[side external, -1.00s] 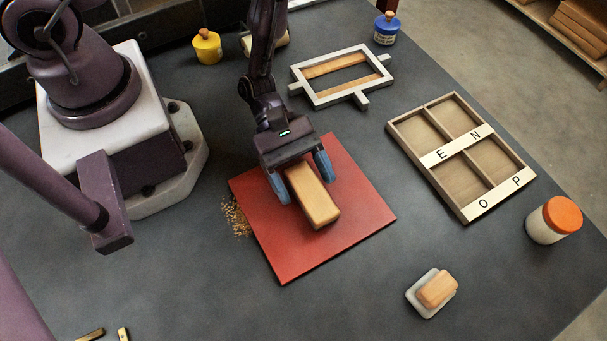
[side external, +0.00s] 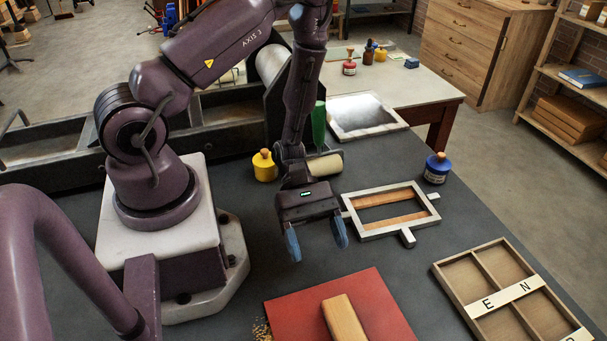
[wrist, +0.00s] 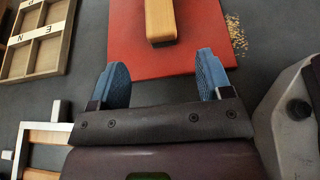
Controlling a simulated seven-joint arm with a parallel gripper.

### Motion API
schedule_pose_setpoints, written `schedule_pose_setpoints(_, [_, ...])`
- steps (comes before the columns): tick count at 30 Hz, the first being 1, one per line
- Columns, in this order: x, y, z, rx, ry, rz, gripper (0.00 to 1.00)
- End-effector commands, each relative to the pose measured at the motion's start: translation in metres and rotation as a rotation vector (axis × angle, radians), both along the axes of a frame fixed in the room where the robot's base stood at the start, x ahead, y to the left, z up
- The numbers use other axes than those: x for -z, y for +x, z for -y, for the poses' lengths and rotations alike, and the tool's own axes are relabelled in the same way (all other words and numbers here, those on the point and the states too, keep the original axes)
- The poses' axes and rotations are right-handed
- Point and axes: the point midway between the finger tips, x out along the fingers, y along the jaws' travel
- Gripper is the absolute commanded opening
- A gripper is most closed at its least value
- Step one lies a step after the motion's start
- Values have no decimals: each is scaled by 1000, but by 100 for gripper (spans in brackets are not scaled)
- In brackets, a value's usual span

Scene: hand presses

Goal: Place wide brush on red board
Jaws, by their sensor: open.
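The wide brush, a light wooden block (side external: 343,318), lies on the red board (side external: 385,300) at the bottom of the side external view, cut off by the frame edge. In the wrist view the brush (wrist: 160,18) lies on the red board (wrist: 125,55), with a dark strip along its near end. My gripper (side external: 318,250) is open and empty, with blue fingertips, above the dark table behind the board's far edge. In the wrist view my gripper (wrist: 162,75) has nothing between its fingers, and the brush is beyond them.
A white frame with a wooden insert (side external: 391,210) lies right of my gripper. A letter tray (side external: 505,290) is farther right. A yellow pot (side external: 264,166) and a blue jar (side external: 437,168) stand behind. A green-handled roller (side external: 320,150) lies near the press. Crumbs (wrist: 236,32) lie beside the board.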

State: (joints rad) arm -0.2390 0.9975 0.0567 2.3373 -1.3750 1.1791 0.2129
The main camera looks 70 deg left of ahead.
Motion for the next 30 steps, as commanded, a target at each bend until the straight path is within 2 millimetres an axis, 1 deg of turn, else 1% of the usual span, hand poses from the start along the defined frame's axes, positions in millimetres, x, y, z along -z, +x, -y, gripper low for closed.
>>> schedule_pose_setpoints(2, [-6,2,0,22,5,22,72])
schedule_pose_setpoints(5, [-25,6,-1,102,28,96,72])
schedule_pose_setpoints(8, [-55,9,-2,237,76,218,72])
schedule_pose_setpoints(9, [-69,9,-4,301,104,273,72])
schedule_pose_setpoints(12, [-100,6,-8,457,189,412,72])
schedule_pose_setpoints(14, [-117,4,-13,546,250,494,72])
schedule_pose_setpoints(15, [-128,2,-16,605,294,549,72])
schedule_pose_setpoints(20, [-170,-5,-32,814,504,767,72])
schedule_pose_setpoints(24, [-207,-11,-49,968,727,952,72])
schedule_pose_setpoints(30, [-255,-21,-72,1107,1056,1171,72])
